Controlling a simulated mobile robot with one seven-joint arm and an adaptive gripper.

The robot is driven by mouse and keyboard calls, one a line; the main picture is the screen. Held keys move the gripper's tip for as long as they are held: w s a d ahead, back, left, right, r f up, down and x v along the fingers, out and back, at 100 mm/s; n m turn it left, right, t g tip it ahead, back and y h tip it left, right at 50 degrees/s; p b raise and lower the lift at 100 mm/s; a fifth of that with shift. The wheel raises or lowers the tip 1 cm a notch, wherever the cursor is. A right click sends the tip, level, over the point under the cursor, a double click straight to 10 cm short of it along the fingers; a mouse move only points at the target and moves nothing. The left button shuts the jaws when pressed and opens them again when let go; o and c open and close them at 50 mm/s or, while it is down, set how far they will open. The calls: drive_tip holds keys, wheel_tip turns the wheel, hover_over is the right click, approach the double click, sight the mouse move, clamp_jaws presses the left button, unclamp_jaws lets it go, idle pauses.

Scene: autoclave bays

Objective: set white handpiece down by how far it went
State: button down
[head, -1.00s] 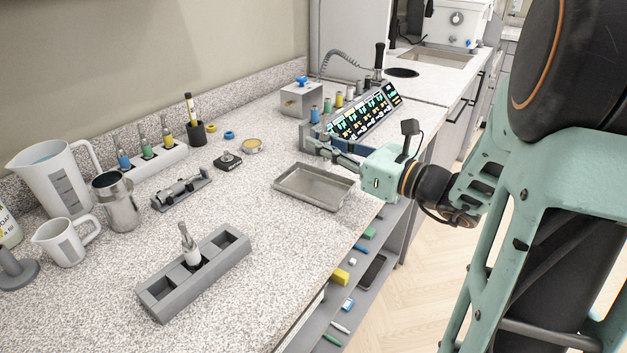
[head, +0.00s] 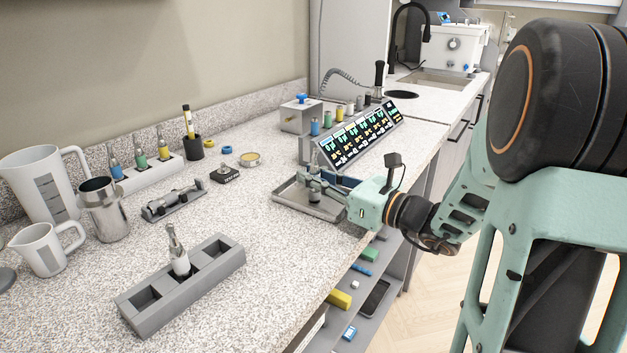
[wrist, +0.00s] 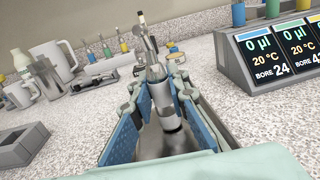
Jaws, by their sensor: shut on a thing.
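My gripper (head: 318,180) is over the shallow metal tray (head: 283,204), shut on an upright silver-grey handpiece (head: 315,160). In the wrist view the handpiece (wrist: 158,73) stands between the blue-padded fingers. Its lower end is partly hidden, and I cannot tell whether it touches the tray floor. A handpiece with a white lower body (head: 180,262) stands upright in the middle slot of a grey three-slot block (head: 150,322); the block's two outer slots are empty. A row of lit screens (head: 358,138) faces out behind the tray; in the wrist view one screen (wrist: 264,57) reads 0 µl, 20 °C, bore 24.
A white rack (head: 150,178) holds blue, green and yellow handpieces at the wall. Jugs (head: 50,250) and a steel pitcher (head: 105,210) stand at left. A handpiece lies on a grey cradle (head: 175,205). The counter between block and tray is clear.

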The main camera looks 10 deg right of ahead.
drive_tip(key=shift+f, duration=0.15)
drive_tip(key=c, duration=1.9)
unclamp_jaws()
drive_tip(key=shift+s+d+r, duration=0.1)
drive_tip(key=shift+d+r, duration=0.05)
drive_tip(key=shift+r, duration=0.1)
drive_tip(key=p+v, duration=0.2)
drive_tip(key=v, duration=0.8)
drive_tip(key=shift+s+d, duration=0.2)
drive_tip(key=shift+s, duration=0.05)
drive_tip(key=shift+s+d, duration=0.3)
drive_tip(key=shift+s, duration=0.15)
drive_tip(key=shift+f, duration=0.1)
